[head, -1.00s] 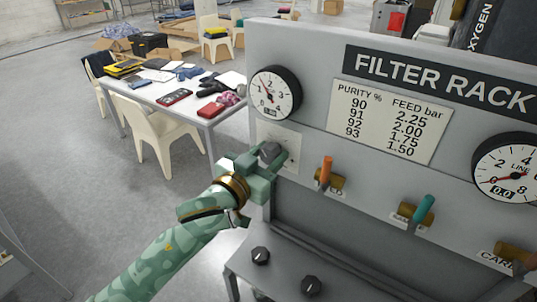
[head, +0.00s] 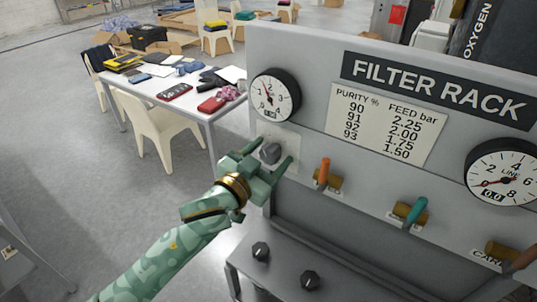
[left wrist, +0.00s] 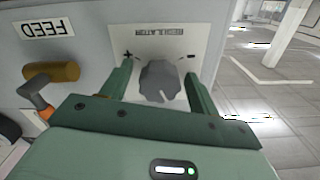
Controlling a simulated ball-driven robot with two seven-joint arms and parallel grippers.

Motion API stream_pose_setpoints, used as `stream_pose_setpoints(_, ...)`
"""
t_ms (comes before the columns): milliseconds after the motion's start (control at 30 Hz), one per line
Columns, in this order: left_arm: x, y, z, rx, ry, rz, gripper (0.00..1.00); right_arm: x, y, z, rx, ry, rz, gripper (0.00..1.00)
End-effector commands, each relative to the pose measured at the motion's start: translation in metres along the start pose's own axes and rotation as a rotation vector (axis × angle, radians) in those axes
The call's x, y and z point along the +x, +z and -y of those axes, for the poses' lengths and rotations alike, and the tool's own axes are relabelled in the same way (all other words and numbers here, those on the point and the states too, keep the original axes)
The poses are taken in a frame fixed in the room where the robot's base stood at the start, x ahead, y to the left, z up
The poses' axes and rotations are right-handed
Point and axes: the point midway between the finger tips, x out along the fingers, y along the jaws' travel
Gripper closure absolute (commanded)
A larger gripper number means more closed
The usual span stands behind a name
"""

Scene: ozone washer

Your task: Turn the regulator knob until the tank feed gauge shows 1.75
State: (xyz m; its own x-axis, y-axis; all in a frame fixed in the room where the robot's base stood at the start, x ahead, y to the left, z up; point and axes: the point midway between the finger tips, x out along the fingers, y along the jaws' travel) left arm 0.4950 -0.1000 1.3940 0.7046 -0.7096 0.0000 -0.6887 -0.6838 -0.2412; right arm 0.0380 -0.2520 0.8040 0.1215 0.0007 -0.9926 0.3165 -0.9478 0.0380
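The grey regulator knob (head: 270,153) sits on a pale plate on the rack's left front. My left gripper (head: 262,162) is open, with its green fingers on either side of the knob. The left wrist view shows the knob (left wrist: 158,80) between the spread fingers (left wrist: 158,88), with a visible gap at each side. A white mark shows on the knob's edge. The round tank feed gauge (head: 275,95) is above the knob; its needle points up and slightly left, between 1 and 2. Its small digital readout is too small to read surely. My right gripper is out of view.
Right of the knob are an orange-handled valve (head: 323,172) and a teal-handled valve (head: 413,212). A line gauge (head: 505,174) is at far right. A chart (head: 388,122) lists purity and feed bar. Two black knobs (head: 261,251) are on the lower shelf.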

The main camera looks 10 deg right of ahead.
Motion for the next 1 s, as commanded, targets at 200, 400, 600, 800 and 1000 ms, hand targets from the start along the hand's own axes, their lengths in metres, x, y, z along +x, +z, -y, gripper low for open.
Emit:
stream_pose_setpoints(200,-0.012,0.002,0.0,-0.001,0.0,0.002,0.39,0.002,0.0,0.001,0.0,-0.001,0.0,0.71)
stream_pose_setpoints(400,-0.059,0.003,0.0,0.0,0.0,0.002,0.39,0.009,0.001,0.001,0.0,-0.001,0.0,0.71)
stream_pose_setpoints(600,-0.113,0.003,-0.001,0.001,0.001,0.002,0.39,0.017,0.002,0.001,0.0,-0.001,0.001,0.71)
stream_pose_setpoints(800,-0.15,0.003,0.0,-0.001,0.0,0.002,0.39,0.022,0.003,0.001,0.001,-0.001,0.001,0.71)
stream_pose_setpoints(1000,-0.163,0.001,0.0,-0.001,0.001,0.0,0.39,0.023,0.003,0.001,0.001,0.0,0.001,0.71)
